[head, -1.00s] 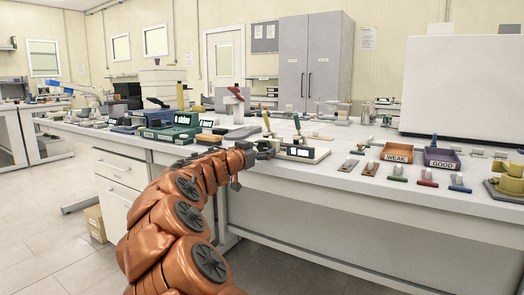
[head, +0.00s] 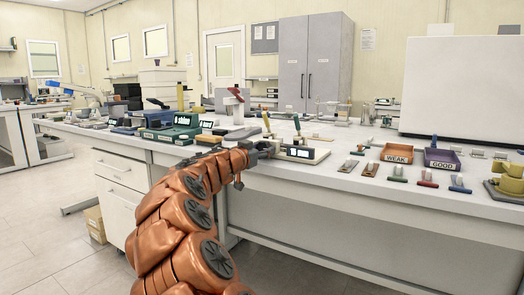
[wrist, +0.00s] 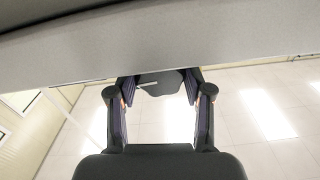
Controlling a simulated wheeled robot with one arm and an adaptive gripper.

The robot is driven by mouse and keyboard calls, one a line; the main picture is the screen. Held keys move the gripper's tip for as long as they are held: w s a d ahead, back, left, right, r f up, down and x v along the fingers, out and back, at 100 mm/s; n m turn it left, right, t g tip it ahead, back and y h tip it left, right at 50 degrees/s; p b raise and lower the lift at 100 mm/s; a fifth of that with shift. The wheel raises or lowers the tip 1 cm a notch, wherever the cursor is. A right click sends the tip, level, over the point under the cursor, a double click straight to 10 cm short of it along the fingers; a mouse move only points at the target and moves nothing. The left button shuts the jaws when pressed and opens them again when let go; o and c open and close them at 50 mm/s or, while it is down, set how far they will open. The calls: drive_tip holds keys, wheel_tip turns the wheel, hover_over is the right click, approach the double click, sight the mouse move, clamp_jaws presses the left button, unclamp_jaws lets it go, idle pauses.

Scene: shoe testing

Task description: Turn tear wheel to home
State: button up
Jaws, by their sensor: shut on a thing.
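A low beige tester (head: 302,154) with small dark displays and upright levers sits near the front edge of the bench. My gripper (head: 269,148) is at the tester's left end, reached by my copper-coloured arm. In the wrist view, my gripper (wrist: 160,88) is shut on a dark rounded wheel (wrist: 160,80) with a pale mark on it. I take this as the tear wheel. Its far part is hidden by a grey surface, and the head view does not show it clearly behind the gripper.
A green instrument (head: 172,133) stands to the left of my gripper. To the right are an orange WEAK tray (head: 397,160), a purple GOOD tray (head: 442,165) and several small coloured samples. The bench's front edge (head: 350,183) runs close below my gripper.

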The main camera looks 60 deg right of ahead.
drive_tip(key=shift+c, duration=0.7)
drive_tip(key=shift+n, duration=0.3)
drive_tip(key=shift+n+b, duration=0.6)
drive_tip(key=shift+n, duration=2.9)
drive_tip(key=o, duration=1.1)
drive_tip(key=shift+o, duration=0.2)
